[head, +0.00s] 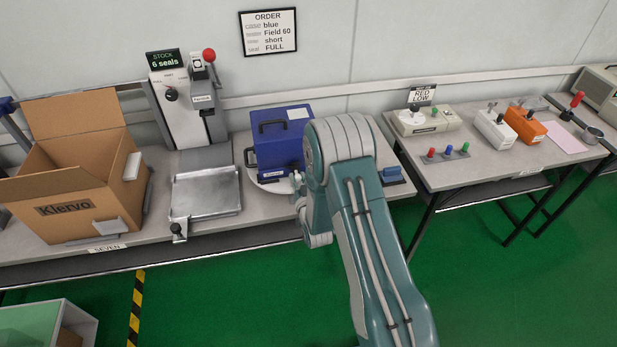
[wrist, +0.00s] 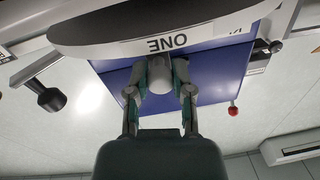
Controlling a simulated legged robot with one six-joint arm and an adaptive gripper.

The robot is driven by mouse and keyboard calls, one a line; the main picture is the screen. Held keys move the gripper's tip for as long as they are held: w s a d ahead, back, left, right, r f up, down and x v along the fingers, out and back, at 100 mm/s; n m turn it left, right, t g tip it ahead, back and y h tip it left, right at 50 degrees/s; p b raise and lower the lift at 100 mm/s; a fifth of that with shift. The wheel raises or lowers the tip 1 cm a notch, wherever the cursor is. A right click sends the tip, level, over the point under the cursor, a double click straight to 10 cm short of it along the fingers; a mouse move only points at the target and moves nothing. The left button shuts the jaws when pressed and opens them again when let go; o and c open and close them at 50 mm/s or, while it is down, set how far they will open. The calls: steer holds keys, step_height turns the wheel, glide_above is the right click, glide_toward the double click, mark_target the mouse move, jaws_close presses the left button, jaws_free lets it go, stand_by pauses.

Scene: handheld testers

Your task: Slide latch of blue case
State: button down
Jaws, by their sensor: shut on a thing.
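The blue case (head: 281,141) stands on a round white turntable (head: 268,187) on the left bench, with a black handle on its left part and a white label on top. My gripper (head: 298,184) is at the case's lower front right, partly hidden by my arm. In the wrist view, which is upside down, the blue case (wrist: 215,72) fills the middle, and my gripper (wrist: 160,78) has its fingers on both sides of a grey rounded knob (wrist: 160,77) in front of the case face. The knob appears to be the latch's grip; the rest of the latch is hidden.
A metal tray (head: 206,194) and a press with a red knob (head: 182,95) stand left of the case. An open cardboard box (head: 70,170) is farther left. A blue block (head: 391,175) lies right of my arm. The right bench holds testers, including an orange one (head: 525,124).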

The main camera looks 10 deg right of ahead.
steer(key=shift+a, duration=1.25)
steer(key=shift+c, duration=2.3)
jaws_free()
steer(key=shift+a, duration=0.1)
